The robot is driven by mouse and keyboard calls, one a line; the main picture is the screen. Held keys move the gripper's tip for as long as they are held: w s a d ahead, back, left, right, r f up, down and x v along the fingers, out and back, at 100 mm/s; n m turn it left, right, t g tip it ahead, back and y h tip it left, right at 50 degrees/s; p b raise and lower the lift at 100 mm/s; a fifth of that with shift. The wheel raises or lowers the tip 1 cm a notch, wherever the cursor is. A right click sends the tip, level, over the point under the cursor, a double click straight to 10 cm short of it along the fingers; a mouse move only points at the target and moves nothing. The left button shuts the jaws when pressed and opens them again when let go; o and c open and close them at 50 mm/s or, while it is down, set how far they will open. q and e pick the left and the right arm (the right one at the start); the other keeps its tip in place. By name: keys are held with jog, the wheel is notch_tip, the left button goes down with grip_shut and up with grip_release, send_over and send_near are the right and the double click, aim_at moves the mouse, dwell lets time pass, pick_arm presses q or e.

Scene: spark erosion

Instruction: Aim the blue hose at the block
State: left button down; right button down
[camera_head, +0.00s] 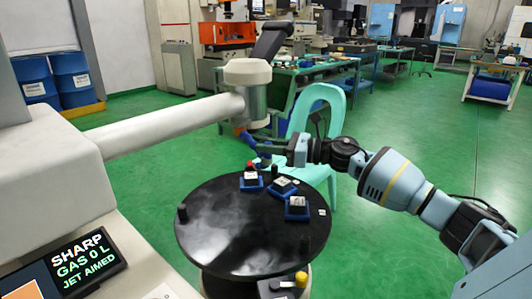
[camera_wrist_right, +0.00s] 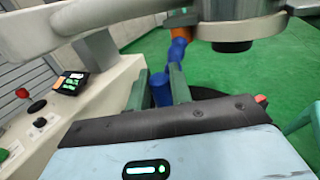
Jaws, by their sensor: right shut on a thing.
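The blue hose (camera_head: 247,138) hangs below the machine's grey head, above the far side of the round black table. It also shows in the right wrist view (camera_wrist_right: 177,50), with an orange part at its top. My right gripper (camera_head: 266,145) reaches in from the right and is shut on the hose; in the wrist view the blue piece lies between its fingers. Dark blocks with white tops sit in blue holders on the table: one at the back (camera_head: 250,181), one in the middle (camera_head: 284,184) and one at the front right (camera_head: 297,202). My left gripper is not in view.
The round black table (camera_head: 215,235) is bare at its front left. The machine's white arm (camera_head: 165,120) crosses above. A pale green chair (camera_head: 325,110) stands close behind my right gripper.

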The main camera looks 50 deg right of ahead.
jog(key=shift+f, duration=0.25)
jog(key=c, duration=1.4)
grip_release()
jog(key=shift+o, duration=0.6)
jog(key=shift+w+f, duration=0.1)
jog(key=shift+w, duration=0.15)
jog(key=shift+s, duration=0.1)
jog(key=shift+s+d, duration=0.25)
jog(key=shift+s, duration=0.05)
jog(key=v, duration=0.7)
